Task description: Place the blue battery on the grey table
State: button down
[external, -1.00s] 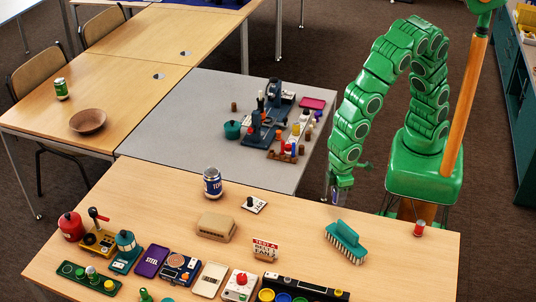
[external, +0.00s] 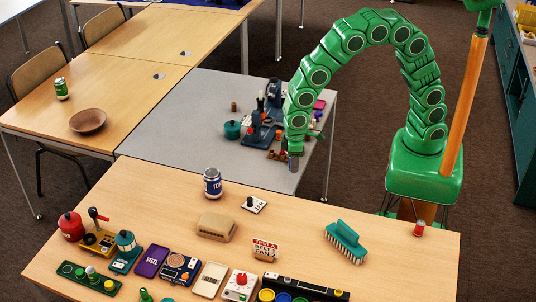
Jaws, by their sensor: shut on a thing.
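My gripper (external: 294,164) points down over the right front part of the grey table (external: 190,140). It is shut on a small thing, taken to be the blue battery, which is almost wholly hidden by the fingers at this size. I cannot tell whether its lower end touches the table top.
Behind my gripper, a dark blue stand (external: 262,128), a teal pot (external: 232,130) and several small items crowd the grey table's right side. Its left and front parts are clear.

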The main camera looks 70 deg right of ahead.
jog(key=w+d+m, duration=0.1)
jog(key=w+d, duration=0.4)
jog(key=d, duration=0.5)
jog(key=w+d+m, duration=0.1)
jog(key=w+d, duration=0.5)
jog(key=d, duration=0.5)
jog(key=w+d+r+m, duration=0.1)
jog(key=w+d, duration=0.4)
jog(key=d, duration=0.5)
jog(key=shift+w+d+m, duration=0.15)
jog(key=shift+d+m, duration=0.05)
jog(key=shift+m, duration=0.4)
